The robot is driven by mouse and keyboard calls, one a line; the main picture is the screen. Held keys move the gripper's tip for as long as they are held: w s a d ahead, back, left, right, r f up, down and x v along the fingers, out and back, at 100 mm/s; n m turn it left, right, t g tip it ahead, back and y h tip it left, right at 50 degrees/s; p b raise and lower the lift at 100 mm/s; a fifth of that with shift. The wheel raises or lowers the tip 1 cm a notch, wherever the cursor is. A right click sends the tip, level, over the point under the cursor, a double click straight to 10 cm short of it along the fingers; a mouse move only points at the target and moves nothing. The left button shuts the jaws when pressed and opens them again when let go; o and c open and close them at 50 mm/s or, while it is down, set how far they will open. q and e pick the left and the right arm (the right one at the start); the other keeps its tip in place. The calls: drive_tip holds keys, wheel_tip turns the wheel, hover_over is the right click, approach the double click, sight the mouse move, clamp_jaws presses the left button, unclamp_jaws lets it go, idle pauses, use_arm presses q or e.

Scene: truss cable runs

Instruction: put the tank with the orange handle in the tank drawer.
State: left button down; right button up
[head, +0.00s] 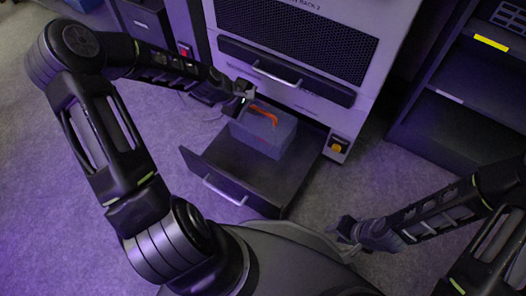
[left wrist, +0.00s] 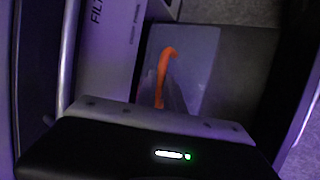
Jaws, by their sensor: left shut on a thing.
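The tank (head: 273,140) is a grey-blue box with an orange handle (head: 264,115) on top. It is in or just above the open tank drawer (head: 215,164), towards the back. I cannot tell if it rests on the drawer floor. My left gripper (head: 244,95) is shut on the orange handle at its left end. In the left wrist view the orange handle (left wrist: 164,72) runs down to the gripper, whose fingertips are hidden. My right gripper (head: 346,229) is low, to the right of the drawer and apart from it; its jaws are too small to read.
The drawer is pulled out from the rack (head: 310,70), with dark bare floor in front of the tank. A closed drawer with a handle (head: 276,74) sits above. A yellow-orange knob (head: 337,148) is on the rack's lower right. A dark shelf (head: 450,120) stands at right.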

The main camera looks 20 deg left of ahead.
sight(258, 121)
use_arm(q)
wheel_tip(258, 121, down, 6)
drive_tip(key=b, duration=0.2)
drive_tip(key=shift+f+b, duration=0.1)
drive_tip(key=shift+b, duration=0.25)
drive_tip(key=shift+f+b, duration=0.85)
drive_tip(key=shift+f, duration=1.1)
drive_tip(key=c, duration=1.5)
unclamp_jaws()
drive_tip(key=shift+o, duration=0.2)
